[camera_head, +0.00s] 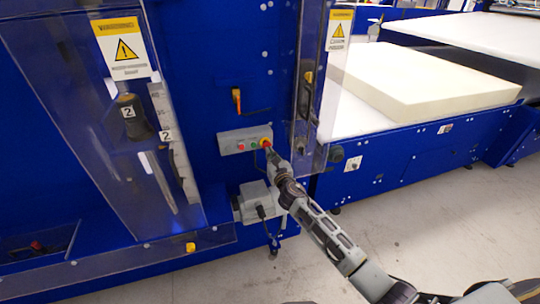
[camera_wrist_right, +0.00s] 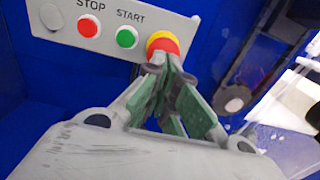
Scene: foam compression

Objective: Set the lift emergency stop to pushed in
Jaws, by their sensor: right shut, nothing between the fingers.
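The lift emergency stop (camera_wrist_right: 163,41) is a red mushroom button on a yellow ring, at the right end of a grey control box (camera_head: 232,141) on the blue machine. My right gripper (camera_wrist_right: 163,62) is shut and empty, with its fingertips at the lower edge of the button. They look in contact or very close; I cannot tell which. In the head view the right gripper (camera_head: 269,152) covers part of the button. Whether the button is in or out cannot be told. My left gripper is not in view.
On the same box are a red STOP button (camera_wrist_right: 89,26) and a green START button (camera_wrist_right: 127,37), left of the emergency stop. A clear guard panel (camera_head: 307,80) stands just right of the box. A grey lower box (camera_head: 258,200) hangs below. A foam block (camera_head: 430,80) lies on the right.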

